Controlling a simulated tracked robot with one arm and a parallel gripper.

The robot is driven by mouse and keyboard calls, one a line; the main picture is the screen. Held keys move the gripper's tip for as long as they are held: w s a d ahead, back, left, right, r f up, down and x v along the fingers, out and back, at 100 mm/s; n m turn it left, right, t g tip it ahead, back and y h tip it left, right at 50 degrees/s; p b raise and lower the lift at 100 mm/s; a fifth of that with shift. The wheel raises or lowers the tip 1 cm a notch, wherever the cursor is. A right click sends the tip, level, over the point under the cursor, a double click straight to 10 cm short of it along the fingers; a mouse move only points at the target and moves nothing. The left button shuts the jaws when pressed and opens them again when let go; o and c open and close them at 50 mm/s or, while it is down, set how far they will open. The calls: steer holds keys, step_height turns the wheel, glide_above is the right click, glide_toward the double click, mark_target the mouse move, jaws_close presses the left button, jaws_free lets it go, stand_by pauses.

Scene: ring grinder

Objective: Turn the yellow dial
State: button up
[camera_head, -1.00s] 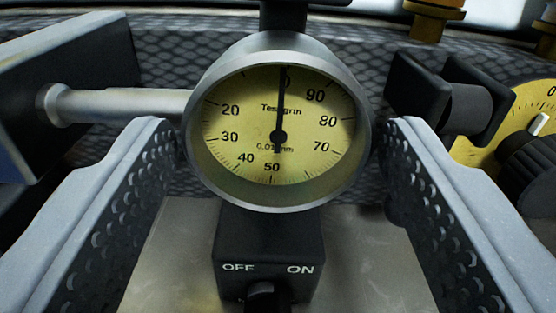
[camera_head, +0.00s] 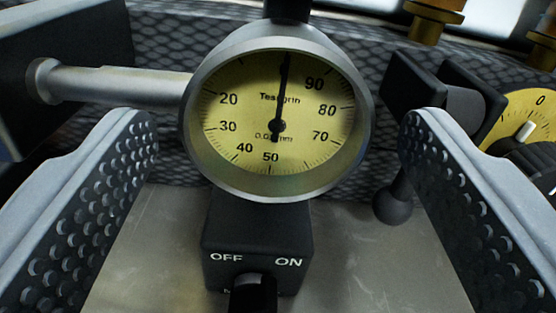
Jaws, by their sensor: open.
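A round gauge with a yellow face (camera_head: 250,105) and a grey metal rim stands in the middle of the view. Its black needle points up, near the top of the scale. My gripper (camera_head: 278,130) is open, with one studded finger on the left and one on the right. The gauge shows between the fingertips and farther ahead; I see no finger touching it. At the right edge is another yellow dial plate (camera_head: 545,105) marked 0, with a black knob (camera_head: 532,165) carrying a white mark. It is partly cut off and partly behind the right finger.
A black box (camera_head: 258,245) marked OFF and ON, with a black knob (camera_head: 253,292), stands below the gauge on a metal plate (camera_head: 150,245). A metal rod (camera_head: 120,85) joins the gauge on the left. A black clamp (camera_head: 440,90) and black ball-ended lever (camera_head: 393,205) are at right.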

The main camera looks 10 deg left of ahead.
steer(key=v, duration=1.3)
steer(key=shift+s, duration=0.35)
steer(key=shift+d, duration=0.1)
steer(key=d+r+m+h, duration=0.15)
steer(key=d+r, duration=0.35)
steer(key=r, duration=0.7)
steer(key=d+r+m+h, duration=0.15)
steer(key=d+r, duration=0.25)
steer(key=r, duration=0.9)
steer(key=s+d+r+m+g+h, duration=0.1)
steer(key=s+d+r, duration=0.4)
steer(key=s+r, duration=0.4)
steer(key=s+d+r+g+h, duration=0.1)
steer(key=s+d+r, duration=0.4)
steer(key=s+r, duration=0.5)
steer(key=shift+s+r+m, duration=0.25)
steer(key=shift+r+m, duration=0.15)
steer(key=shift+r, duration=0.55)
